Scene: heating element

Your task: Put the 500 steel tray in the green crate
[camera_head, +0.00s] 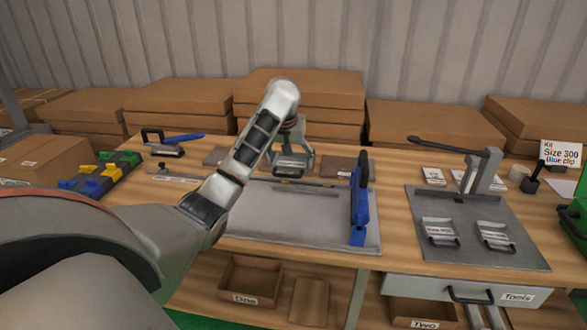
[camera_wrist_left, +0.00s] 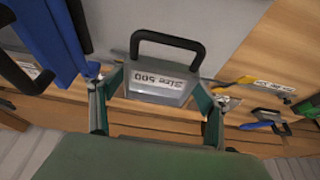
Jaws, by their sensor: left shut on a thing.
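My left gripper (camera_head: 292,158) is over the back middle of the workbench. It is shut on a small grey steel tray (camera_wrist_left: 158,84) with a black handle and a label reading "Size 500". In the left wrist view the tray sits between the two fingers (camera_wrist_left: 158,100). In the head view the same tray (camera_head: 290,166) is partly hidden by the gripper, and I cannot tell its height above the bench. A green crate (camera_head: 581,212) seems to show at the right edge, mostly cut off. My right gripper is not in view.
A grey board (camera_head: 280,222) with a blue upright lever (camera_head: 359,205) lies mid-bench. A lever press (camera_head: 484,172) and two handled trays (camera_head: 440,231) stand on the right plate. Coloured clips (camera_head: 98,180) are at left, stacked cardboard boxes (camera_head: 300,98) behind.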

